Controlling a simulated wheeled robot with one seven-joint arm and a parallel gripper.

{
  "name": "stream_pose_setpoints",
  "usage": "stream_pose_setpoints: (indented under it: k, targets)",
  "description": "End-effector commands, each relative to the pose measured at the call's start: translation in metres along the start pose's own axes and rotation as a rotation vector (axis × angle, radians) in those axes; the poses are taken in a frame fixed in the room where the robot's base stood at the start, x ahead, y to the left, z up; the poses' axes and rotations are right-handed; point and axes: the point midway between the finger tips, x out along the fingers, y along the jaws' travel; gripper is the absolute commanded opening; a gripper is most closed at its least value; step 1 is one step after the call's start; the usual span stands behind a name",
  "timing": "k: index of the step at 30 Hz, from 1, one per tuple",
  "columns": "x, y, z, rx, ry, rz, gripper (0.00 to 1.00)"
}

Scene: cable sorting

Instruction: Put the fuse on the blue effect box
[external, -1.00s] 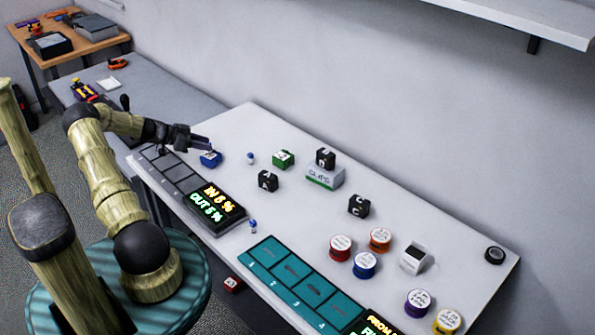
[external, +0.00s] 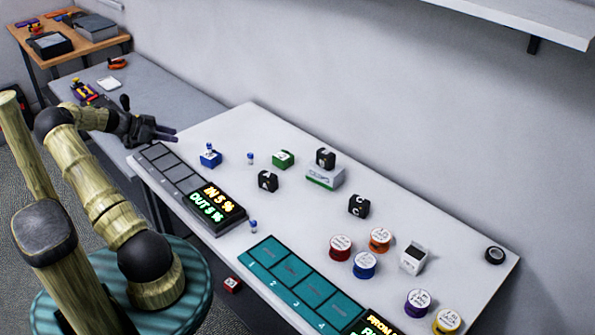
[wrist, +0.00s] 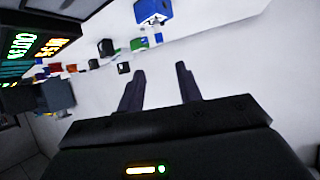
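The blue effect box (external: 210,160) sits on the white table near its far left part. A small blue-and-white fuse (external: 210,148) stands upright on top of it. My gripper (external: 168,134) is to the left of the box, apart from it, with nothing between its fingers. In the wrist view the fingers (wrist: 160,88) are spread open over bare table, and the blue box (wrist: 153,12) shows at the top edge, its top cut off by the frame. Two similar blue-and-white pieces stand on the table, one right of the box (external: 250,158) and one near the display panel (external: 253,226).
A green box (external: 283,159), several black boxes and a white-green carton (external: 325,177) stand to the right. A dark slotted tray with a lit display (external: 217,205) and a teal numbered tray (external: 300,284) line the front edge. Colored spools (external: 364,264) stand further right.

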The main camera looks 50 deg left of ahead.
Motion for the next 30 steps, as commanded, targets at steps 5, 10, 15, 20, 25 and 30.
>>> stream_pose_setpoints:
  k: [5, 10, 15, 20, 25, 30]
  targets:
    - [0.0, 0.0, 0.0, 0.0, 0.0, 0.0, 0.35]
    - [0.0, 0.0, 0.0, 0.0, 0.0, 0.0, 0.35]
    - [0.0, 0.0, 0.0, 0.0, 0.0, 0.0, 0.35]
    - [0.0, 0.0, 0.0, 0.0, 0.0, 0.0, 0.35]
    - [0.005, 0.003, -0.002, -0.004, -0.01, 0.01, 0.35]
    - [0.047, 0.03, -0.017, -0.048, -0.108, 0.089, 0.35]
